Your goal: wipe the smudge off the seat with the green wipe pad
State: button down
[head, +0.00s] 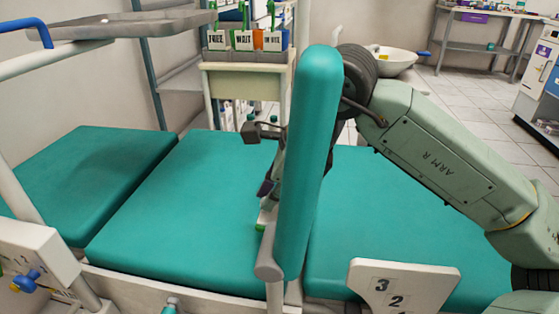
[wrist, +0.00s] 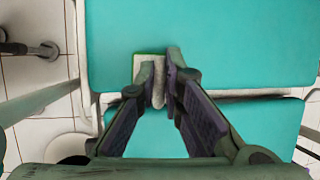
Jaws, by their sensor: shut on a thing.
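The seat is part of a teal padded chair, its middle cushion (head: 185,205) lying flat; teal cushion also fills the upper wrist view (wrist: 235,40). My gripper (wrist: 162,82) is shut on the wipe pad (wrist: 157,92), a pale block with a green edge, between its fingertips. The pad is over the cushion near the seam between two cushions; I cannot tell whether it touches. In the head view my gripper (head: 268,188) is partly hidden behind an upright teal armrest.
The upright teal armrest (head: 308,160) stands close beside my gripper and arm. A grey tray (head: 125,25) hangs at the upper left. A cart with labelled bins (head: 247,40) stands behind the chair. A numbered white panel (head: 402,288) is at the front. A white basin (head: 397,62) is behind.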

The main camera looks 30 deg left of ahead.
jog(key=shift+r+p, duration=0.8)
jog(key=shift+r, duration=0.75)
